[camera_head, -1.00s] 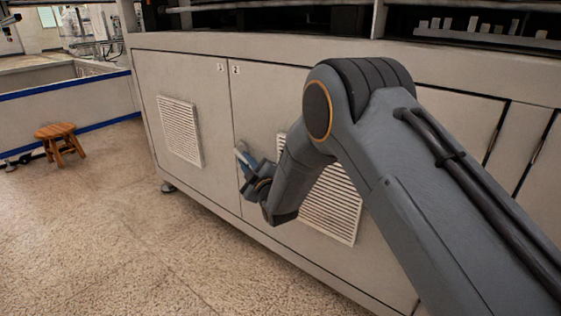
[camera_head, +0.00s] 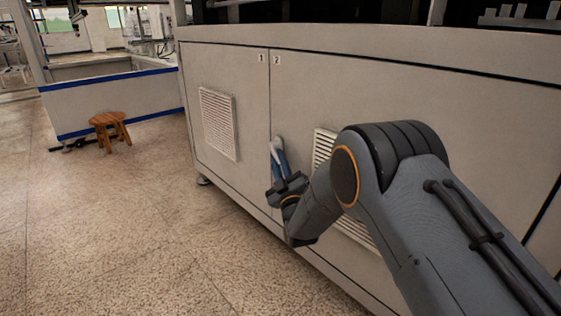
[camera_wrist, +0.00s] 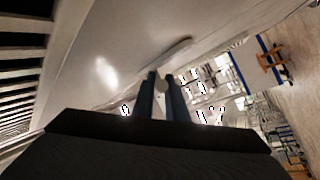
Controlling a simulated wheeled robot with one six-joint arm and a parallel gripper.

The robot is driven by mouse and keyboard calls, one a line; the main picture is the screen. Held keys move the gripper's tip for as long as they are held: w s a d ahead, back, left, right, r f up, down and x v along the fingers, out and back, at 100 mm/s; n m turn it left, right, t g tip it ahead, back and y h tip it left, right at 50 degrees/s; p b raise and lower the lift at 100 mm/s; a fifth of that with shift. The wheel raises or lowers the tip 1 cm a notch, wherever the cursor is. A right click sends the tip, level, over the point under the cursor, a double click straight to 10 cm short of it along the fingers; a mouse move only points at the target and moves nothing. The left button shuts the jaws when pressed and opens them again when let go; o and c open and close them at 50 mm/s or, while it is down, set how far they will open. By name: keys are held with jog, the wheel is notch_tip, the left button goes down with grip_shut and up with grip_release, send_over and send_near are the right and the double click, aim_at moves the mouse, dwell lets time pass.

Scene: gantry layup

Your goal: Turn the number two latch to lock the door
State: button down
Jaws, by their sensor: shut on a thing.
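The cabinet door marked 2 (camera_head: 300,92) is flush with the door marked 1 (camera_head: 245,80) at their seam. The number two latch (camera_head: 276,141) is a small pale grey handle on door 2, just right of the seam. My gripper (camera_head: 280,155) has two blue fingers and is at the latch, shut on it. In the wrist view the fingers of my gripper (camera_wrist: 163,82) close around the pale latch (camera_wrist: 178,50), which extends beyond the fingertips along the door face. Its pivot and exact angle are partly hidden.
A vented panel (camera_head: 218,124) is on door 1, and another vent (camera_head: 323,147) is partly behind my arm. A wooden stool (camera_head: 110,126) stands at the left by a low blue-edged wall (camera_head: 105,100). The floor (camera_head: 140,235) in front is clear.

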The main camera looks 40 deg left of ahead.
jog(key=c, duration=1.8)
grip_release()
jog(key=shift+o, duration=0.2)
jog(key=p+v, duration=0.2)
jog(key=v, duration=0.6)
jog(key=shift+p, duration=0.4)
